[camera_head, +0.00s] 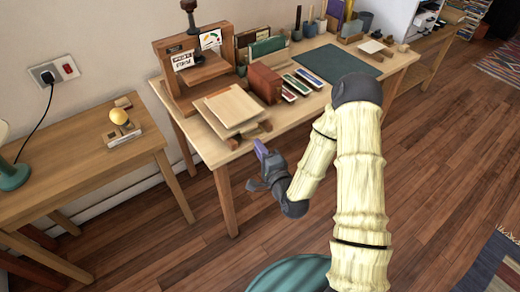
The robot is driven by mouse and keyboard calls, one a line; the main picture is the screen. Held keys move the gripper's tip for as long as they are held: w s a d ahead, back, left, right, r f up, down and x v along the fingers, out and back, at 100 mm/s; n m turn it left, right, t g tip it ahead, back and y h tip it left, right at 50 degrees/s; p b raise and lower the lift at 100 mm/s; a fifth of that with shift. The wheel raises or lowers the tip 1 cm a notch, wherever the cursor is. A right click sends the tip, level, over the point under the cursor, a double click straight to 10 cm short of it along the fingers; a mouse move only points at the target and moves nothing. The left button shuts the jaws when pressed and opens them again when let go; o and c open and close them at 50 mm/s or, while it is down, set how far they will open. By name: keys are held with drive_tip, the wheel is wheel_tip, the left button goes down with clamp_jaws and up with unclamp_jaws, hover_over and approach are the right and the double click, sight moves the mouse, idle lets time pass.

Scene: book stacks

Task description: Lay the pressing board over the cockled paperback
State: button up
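Pale flat boards (233,106) lie at the front left of the long wooden table, with small wooden blocks by their edge; one of them looks like the pressing board. I cannot make out a cockled paperback for certain; one may be among the small books on the table or hidden under the boards. My gripper (262,160) is off the table's front edge, below and right of the boards and apart from them. A purple piece shows at its tip; whether that is a finger or something held, I cannot tell.
A wooden press (192,70) stands behind the boards. A red-brown box (264,83) and several small books (296,85) lie to their right. A dark green mat (338,63) is bare. A side table (75,175) stands left. A teal round object (290,275) is at the bottom.

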idle(0.5)
drive_tip(key=s+d+r+n+g+h, duration=0.2)
drive_tip(key=s+d+n+g+h, duration=0.3)
drive_tip(key=d+n+g, duration=0.5)
drive_tip(key=s+d+r+n+g+h, duration=0.1)
drive_tip(key=s+d+r+g, duration=0.1)
drive_tip(key=s, duration=0.4)
drive_tip(key=s+d+r+n+g+h, duration=0.1)
drive_tip(key=s+r+n+g, duration=0.1)
drive_tip(key=s, duration=0.4)
drive_tip(key=shift+s+d+r, duration=0.25)
drive_tip(key=shift+d+r, duration=0.1)
drive_tip(key=shift+r, duration=0.5)
